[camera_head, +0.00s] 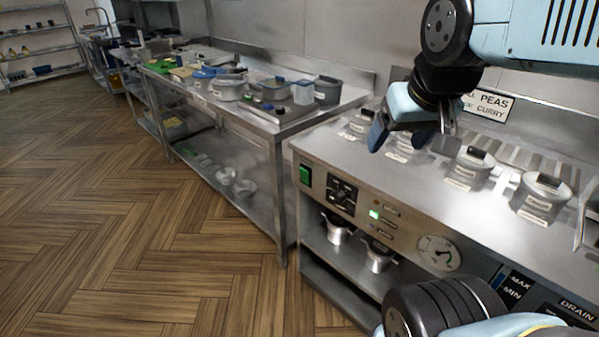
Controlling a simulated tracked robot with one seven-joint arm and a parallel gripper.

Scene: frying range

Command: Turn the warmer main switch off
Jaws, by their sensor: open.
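The warmer (480,215) is a steel counter unit with lidded pots set in its top and a control panel on its front. A green switch (305,174) sits at the panel's left end; its label and rocker position are too small to tell. Right of it are a black dial (341,194), a lit green lamp (374,214) above smaller unlit ones, and a round gauge (438,252). My gripper (411,140) is open and empty above the warmer's top, over the pots. It is to the right of and higher than the green switch, not touching it.
A steel table (262,122) with pans and tubs stands left of the warmer. Small pots (338,230) sit on the shelf under the panel. A lidded pot (541,198) is at the right. The wooden floor (130,230) at left is clear.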

